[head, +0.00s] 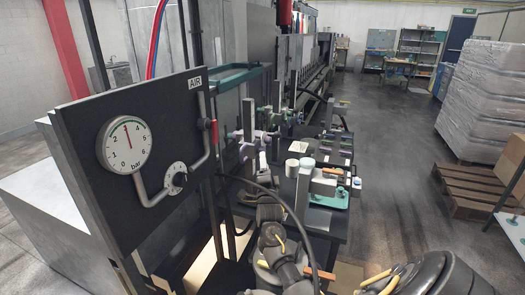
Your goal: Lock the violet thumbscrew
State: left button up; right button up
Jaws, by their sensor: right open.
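A pale violet thumbscrew (247,152) shows small on the clamp of an upright grey post (248,120), left of the middle of the head view. Whether it is tight or loose cannot be made out. More purple clamp parts (268,138) lie just behind it. My right gripper (383,281) is low at the bottom edge, with its yellow fingers apart and nothing seen between them, well in front of and right of the thumbscrew. My left arm (284,260) comes up at the bottom middle; its fingers cannot be told clearly.
A black panel with a pressure gauge (126,144) fills the near left. A dark table (322,226) bears a green-based fixture (330,198), a white cup (292,168) and small parts. A black cable crosses in front.

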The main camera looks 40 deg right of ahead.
jog(key=p+x, duration=0.1)
jog(key=x, duration=0.5)
jog(key=shift+w, duration=0.1)
jog(key=shift+r, duration=0.1)
jog(key=c, duration=1)
